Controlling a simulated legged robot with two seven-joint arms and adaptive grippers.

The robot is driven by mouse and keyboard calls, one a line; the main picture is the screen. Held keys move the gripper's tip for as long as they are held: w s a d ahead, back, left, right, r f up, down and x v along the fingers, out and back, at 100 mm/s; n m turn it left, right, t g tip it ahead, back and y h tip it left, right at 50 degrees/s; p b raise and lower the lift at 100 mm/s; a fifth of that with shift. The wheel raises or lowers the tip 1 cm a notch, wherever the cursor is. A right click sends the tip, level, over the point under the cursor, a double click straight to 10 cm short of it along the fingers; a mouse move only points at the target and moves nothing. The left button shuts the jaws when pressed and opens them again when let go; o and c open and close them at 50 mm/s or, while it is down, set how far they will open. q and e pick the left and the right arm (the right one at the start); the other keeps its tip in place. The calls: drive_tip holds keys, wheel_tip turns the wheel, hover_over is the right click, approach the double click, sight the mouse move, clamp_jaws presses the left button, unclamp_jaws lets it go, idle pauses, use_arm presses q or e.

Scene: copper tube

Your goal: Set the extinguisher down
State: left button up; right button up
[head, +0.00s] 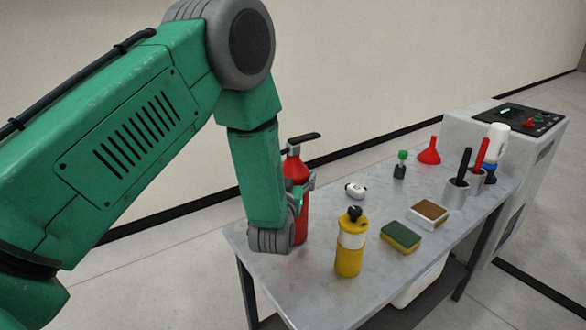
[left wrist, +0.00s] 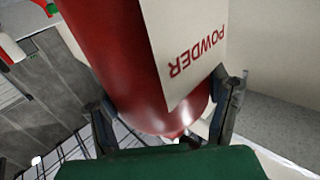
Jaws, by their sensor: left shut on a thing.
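The red extinguisher (head: 295,168), with a black handle on top, is upright at the left end of the grey table (head: 320,290). My left gripper (head: 302,188) is shut on its body, partly hidden behind my green arm in the head view. In the left wrist view the extinguisher (left wrist: 115,55) fills the middle, with a pale label reading POWDER. The fingers of my left gripper (left wrist: 165,115) lie on either side of it. I cannot tell whether its base touches the tabletop. My right gripper is not in view.
A yellow bottle (head: 350,250) stands near the extinguisher. A grey control cabinet (head: 515,125) adjoins the far end.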

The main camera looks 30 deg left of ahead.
use_arm(q)
drive_tip(key=shift+a+r, duration=0.1)
drive_tip(key=shift+a, duration=0.55)
drive_tip(key=o, duration=1.7)
drive_tip(key=shift+s+a+f, duration=0.1)
drive_tip(key=shift+a+f, duration=0.15)
drive_tip(key=shift+a, duration=0.1)
drive_tip(key=shift+d+r, duration=0.1)
drive_tip(key=shift+d, duration=0.4)
drive_tip(key=v, duration=1.1)
drive_tip(key=shift+s+a, duration=0.3)
drive_tip(key=shift+s, duration=0.15)
drive_tip(key=shift+d, duration=0.1)
